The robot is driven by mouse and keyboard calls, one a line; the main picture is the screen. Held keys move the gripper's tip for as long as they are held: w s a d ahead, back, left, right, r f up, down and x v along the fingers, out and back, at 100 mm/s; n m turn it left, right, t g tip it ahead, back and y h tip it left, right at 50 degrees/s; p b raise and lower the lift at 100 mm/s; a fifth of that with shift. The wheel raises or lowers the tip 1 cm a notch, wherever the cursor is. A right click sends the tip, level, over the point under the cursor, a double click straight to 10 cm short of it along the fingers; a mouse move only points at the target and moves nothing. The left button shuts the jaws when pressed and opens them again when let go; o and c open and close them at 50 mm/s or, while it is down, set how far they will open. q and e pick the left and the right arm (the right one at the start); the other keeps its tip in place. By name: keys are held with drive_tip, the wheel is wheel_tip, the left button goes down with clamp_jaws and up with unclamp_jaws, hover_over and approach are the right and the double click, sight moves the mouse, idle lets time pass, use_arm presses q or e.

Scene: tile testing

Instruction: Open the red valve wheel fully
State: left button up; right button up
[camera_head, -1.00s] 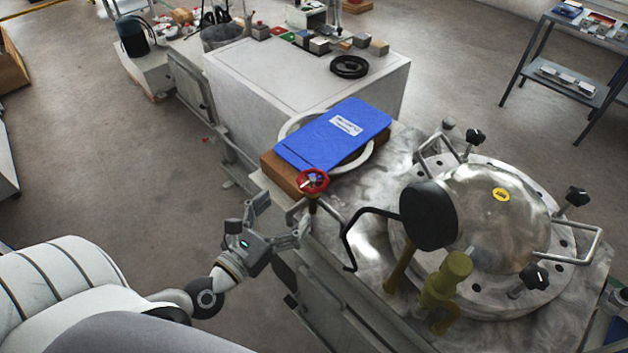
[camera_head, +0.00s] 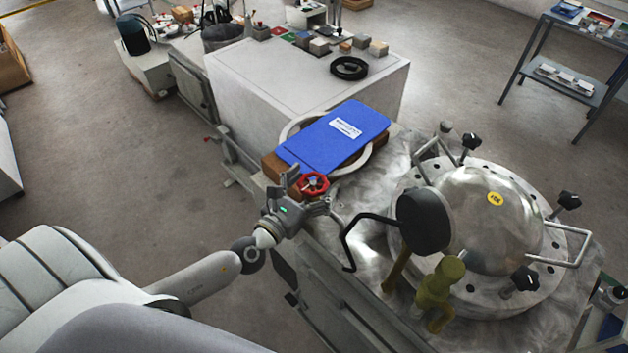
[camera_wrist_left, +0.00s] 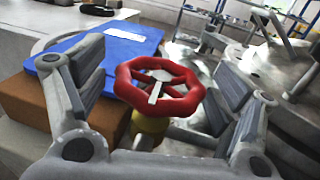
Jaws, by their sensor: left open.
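The red valve wheel (camera_head: 314,185) stands at the near left edge of the metal bench, beside the blue board. In the left wrist view the wheel (camera_wrist_left: 159,88) is large and central, with spokes, a pale bar across its hub and a brass-coloured body below. My left gripper (camera_head: 307,190) is open at the wheel. In the left wrist view its fingers (camera_wrist_left: 160,85) stand apart on either side of the wheel, with visible gaps between each finger and the rim. My right gripper is not clearly in view; only a small mechanical part shows at the right edge of the head view.
A blue board (camera_head: 337,136) lies over a white ring and a brown block (camera_head: 273,167) just behind the wheel. A bent black handle (camera_head: 350,240) and a domed metal vessel (camera_head: 490,215) stand to the right. A white cabinet (camera_head: 300,95) is farther back.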

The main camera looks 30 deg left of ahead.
use_arm(q)
drive_tip(key=shift+w, duration=0.1)
drive_tip(key=shift+c, duration=0.2)
drive_tip(key=c, duration=1)
